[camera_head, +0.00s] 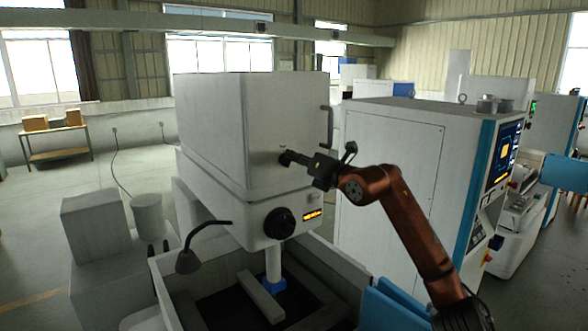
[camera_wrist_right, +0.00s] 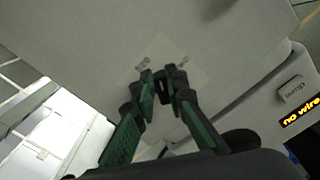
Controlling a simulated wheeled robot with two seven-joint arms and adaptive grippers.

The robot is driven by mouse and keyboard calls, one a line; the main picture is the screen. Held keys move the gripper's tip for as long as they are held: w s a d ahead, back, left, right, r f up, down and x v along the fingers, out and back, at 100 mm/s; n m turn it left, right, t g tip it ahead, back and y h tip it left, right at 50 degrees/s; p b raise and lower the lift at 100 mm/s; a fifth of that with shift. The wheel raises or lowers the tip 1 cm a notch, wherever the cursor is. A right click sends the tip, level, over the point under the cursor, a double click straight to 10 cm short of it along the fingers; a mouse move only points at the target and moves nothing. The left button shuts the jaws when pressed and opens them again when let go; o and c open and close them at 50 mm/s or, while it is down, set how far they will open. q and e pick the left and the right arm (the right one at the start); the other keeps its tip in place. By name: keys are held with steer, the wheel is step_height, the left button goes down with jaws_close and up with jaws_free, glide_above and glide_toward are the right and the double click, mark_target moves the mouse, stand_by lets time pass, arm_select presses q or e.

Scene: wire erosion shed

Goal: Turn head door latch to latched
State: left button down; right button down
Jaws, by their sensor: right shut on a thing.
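The head door (camera_head: 287,130) is the pale panel on the front of the white machine head, and it looks closed against the housing. My right gripper (camera_head: 287,158) reaches in from the right to the lower part of this door. In the right wrist view the fingers (camera_wrist_right: 165,88) are shut on a small dark latch (camera_wrist_right: 162,84) in front of a pale label plate (camera_wrist_right: 188,62) with printed words. The fingers hide most of the latch, so its exact angle is hard to tell. My left gripper is not in view.
A dark handle (camera_head: 327,127) stands at the door's right edge. Below are a black knob (camera_head: 279,223) and a small lit display (camera_head: 312,215), which reads "no wire" in the wrist view. A lamp (camera_head: 188,261) juts out at lower left. A tall cabinet (camera_head: 392,180) stands close on the right.

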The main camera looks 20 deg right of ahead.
steer(key=shift+w+d+f+m+b, duration=0.15)
steer(key=shift+f+m+b, duration=0.1)
steer(key=shift+m+b, duration=1.3)
steer(key=shift+s+d+f+m+b, duration=0.15)
steer(key=shift+m+b, duration=0.65)
steer(key=shift+m, duration=1.45)
steer(key=shift+w+d+f+m+b, duration=0.15)
steer(key=shift+f+m+b, duration=0.15)
steer(key=shift+m+b, duration=1.25)
steer(key=shift+m+p, duration=0.3)
steer(key=shift+m, duration=0.25)
steer(key=c, duration=2)
jaws_free()
steer(key=shift+o, duration=0.3)
